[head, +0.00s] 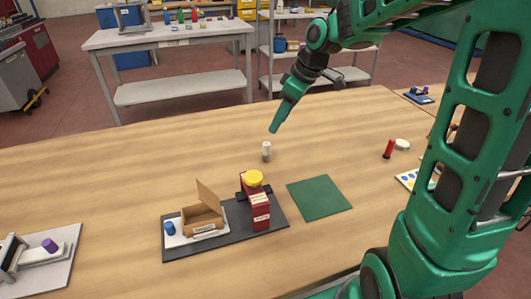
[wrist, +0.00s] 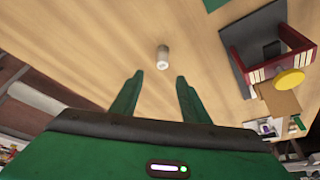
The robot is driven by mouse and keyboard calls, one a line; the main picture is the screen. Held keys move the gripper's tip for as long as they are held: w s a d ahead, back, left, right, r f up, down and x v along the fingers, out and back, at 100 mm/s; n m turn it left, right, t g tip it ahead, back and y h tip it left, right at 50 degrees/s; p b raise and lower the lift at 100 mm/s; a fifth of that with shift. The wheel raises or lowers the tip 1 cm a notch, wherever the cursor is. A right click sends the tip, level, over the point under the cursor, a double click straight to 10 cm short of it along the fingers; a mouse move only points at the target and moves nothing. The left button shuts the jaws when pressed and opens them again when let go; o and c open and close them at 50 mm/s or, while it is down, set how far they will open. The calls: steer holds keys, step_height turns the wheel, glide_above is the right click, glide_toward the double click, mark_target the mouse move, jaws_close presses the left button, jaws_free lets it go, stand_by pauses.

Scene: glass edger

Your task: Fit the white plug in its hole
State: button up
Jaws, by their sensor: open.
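The white plug (head: 266,151) is a small pale upright cylinder on the wooden table. In the wrist view the white plug (wrist: 163,57) stands just beyond the fingertips, roughly in line with the gap between them. My gripper (head: 274,128) is above and slightly behind the plug in the head view. In the wrist view my gripper (wrist: 160,76) is open, with nothing between its fingers. I cannot make out the plug's hole in either view.
A dark board (head: 279,218) in front carries a red block (head: 261,212), a yellow disc (head: 253,177), an open cardboard box (head: 203,216) and a blue piece (head: 169,227). A green mat (head: 319,198) lies right of it. A red cylinder (head: 389,149) stands farther right. Table around the plug is clear.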

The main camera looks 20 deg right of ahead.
glide_above(269, 144)
steer(key=d, duration=0.1)
steer(key=f, duration=0.4)
steer(key=shift+s+f, duration=0.3)
steer(key=shift+f, duration=0.1)
steer(key=shift+s+x, duration=0.15)
steer(key=shift+x, duration=1.15)
steer(key=shift+s+x, duration=0.15)
steer(key=shift+x, duration=1.15)
steer(key=shift+d+f, duration=0.15)
jaws_close()
